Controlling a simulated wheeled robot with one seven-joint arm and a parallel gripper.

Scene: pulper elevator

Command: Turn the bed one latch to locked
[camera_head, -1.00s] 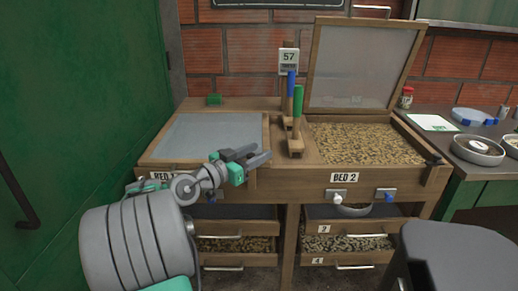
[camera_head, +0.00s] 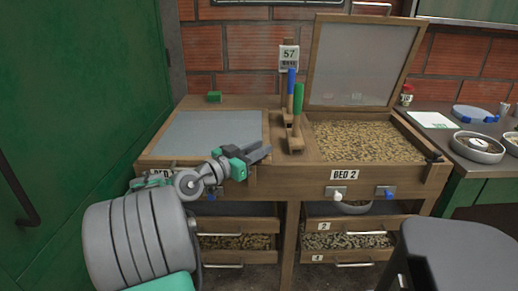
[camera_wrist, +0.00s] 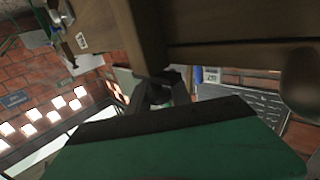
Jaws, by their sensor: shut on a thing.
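Bed one (camera_head: 215,135) is the left bed, with its grey lid lying flat; its label is mostly hidden behind my arm. My gripper (camera_head: 260,153) is at the front right corner of bed one, its dark fingers close together. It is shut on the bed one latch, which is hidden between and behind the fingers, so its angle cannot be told. In the wrist view my gripper (camera_wrist: 160,90) is close to a wooden edge (camera_wrist: 145,45); the latch cannot be made out there.
Bed two (camera_head: 390,178) stands to the right with its lid (camera_head: 360,65) raised and beans inside. Green and blue handled tools (camera_head: 297,100) stand between the beds. White and blue knobs (camera_head: 388,193) are on bed two's front. A dark stool (camera_head: 455,255) is at the lower right.

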